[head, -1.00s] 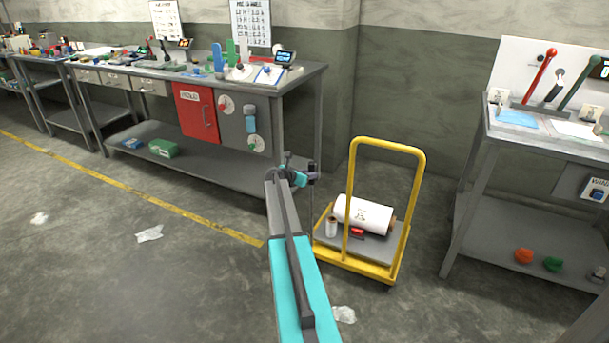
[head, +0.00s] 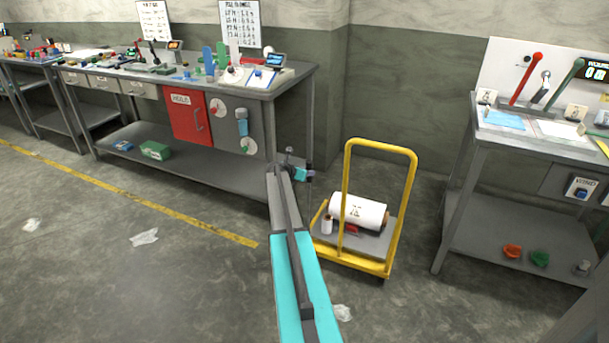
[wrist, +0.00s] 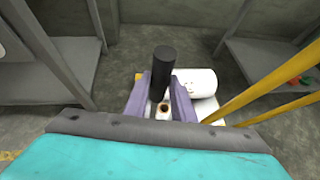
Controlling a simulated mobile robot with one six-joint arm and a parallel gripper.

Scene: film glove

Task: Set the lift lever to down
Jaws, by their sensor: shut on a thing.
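A red lever (head: 526,78), a middle lever (head: 541,87) with a dark and pale handle, and a green lever (head: 567,82) stand in a row on the right bench. I cannot read which one is the lift lever. My gripper (head: 309,174) is far to their left, over the floor by the yellow cart, and touches none of them. In the wrist view its purple jaws (wrist: 162,97) are shut on a black cylinder (wrist: 163,72) that sticks up between them. The cylinder's lower end is hidden.
A yellow cart (head: 413,205) carrying a white roll (head: 358,211) stands between the benches. The right bench (head: 560,147) has cards and a display. The left bench (head: 295,83) has a red cabinet (head: 190,119) below. Open floor lies at front left.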

